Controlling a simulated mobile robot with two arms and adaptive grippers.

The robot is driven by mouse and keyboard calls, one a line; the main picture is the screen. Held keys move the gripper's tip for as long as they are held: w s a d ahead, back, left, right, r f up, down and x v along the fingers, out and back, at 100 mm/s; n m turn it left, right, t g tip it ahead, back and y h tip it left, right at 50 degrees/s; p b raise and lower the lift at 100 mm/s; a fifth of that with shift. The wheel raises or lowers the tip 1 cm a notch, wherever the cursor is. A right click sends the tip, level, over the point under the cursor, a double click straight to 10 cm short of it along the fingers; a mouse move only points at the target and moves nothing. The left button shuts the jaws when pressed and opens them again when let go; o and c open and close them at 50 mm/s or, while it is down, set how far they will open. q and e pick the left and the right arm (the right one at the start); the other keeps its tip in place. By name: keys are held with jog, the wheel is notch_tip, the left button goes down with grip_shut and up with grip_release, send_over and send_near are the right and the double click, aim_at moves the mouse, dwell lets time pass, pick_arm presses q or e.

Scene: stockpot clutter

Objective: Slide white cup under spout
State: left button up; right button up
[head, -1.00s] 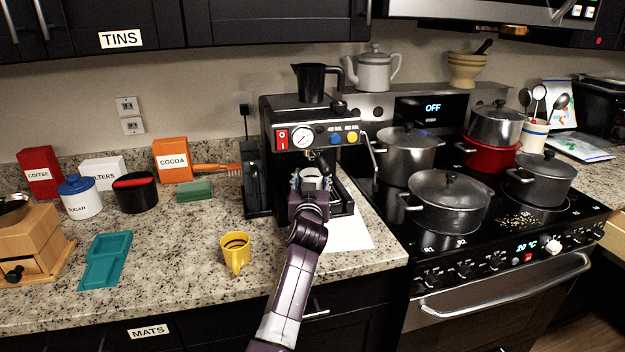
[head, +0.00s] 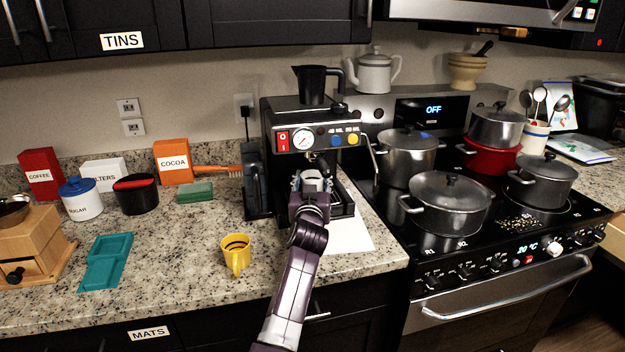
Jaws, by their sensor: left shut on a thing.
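The black espresso machine (head: 313,110) stands against the wall, with its spout (head: 318,158) above a drip tray. My left gripper (head: 314,182) is in the machine's bay, below the spout area. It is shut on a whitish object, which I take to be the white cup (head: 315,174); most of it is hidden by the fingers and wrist. I cannot tell whether it stands exactly under the spout. My right gripper does not show.
A white sheet (head: 350,236) lies right of my arm. The stove with several pots (head: 447,203) is at right. The counter between yellow cup and machine is clear.

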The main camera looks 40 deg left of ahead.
pick_arm(q)
jog(key=shift+f+b, duration=0.4)
dwell(0.5)
jog(key=o, duration=1.3)
jog(key=shift+s, duration=0.1)
jog(key=shift+p+v, duration=0.65)
jog(key=shift+v, duration=0.55)
jog(key=shift+p+v, duration=1.1)
jog(key=shift+v, duration=2.15)
